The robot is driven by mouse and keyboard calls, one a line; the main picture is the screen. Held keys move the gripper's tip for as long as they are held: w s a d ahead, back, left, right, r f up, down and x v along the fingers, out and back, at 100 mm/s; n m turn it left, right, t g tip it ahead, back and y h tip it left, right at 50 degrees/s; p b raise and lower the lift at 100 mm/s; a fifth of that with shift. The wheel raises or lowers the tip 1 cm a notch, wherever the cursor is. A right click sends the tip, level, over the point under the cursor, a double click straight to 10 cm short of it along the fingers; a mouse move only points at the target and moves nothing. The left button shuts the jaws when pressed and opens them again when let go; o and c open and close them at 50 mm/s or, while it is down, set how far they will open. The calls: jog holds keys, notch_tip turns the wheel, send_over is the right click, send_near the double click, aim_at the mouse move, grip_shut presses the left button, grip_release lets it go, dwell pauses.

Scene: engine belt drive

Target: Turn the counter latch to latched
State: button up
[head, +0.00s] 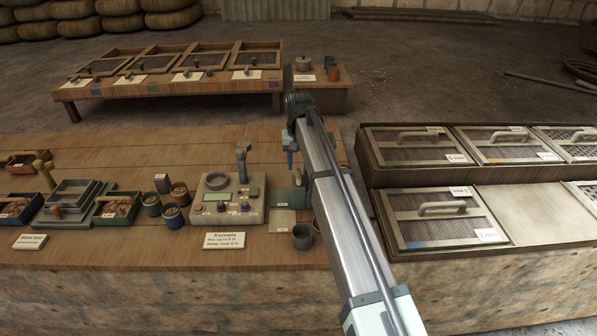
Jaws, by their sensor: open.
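I cannot make out which part is the counter latch, or its position. A grey-green instrument (227,200) with a round ring, a small display and buttons stands on the wooden bench. An upright grey lever-like part (242,158) rises at its back right. A smaller grey-green box (281,195) stands just to its right, partly behind my arm. My gripper (290,158) hangs from the arm's end above and behind that small box. It is open, small in the view and partly hidden by my arm; I see nothing held in it.
Cups (172,216), sample boxes (118,207) and a "Kernels" card (224,240) crowd the bench left of my arm. A dark cup (303,236) stands close to it. A case of mesh sieves (440,215) lies right. A low sieve rack (170,75) stands behind.

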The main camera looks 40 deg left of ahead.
aim_at(298, 174)
jog(key=shift+f, duration=2)
jog(key=shift+c, duration=0.3)
grip_shut()
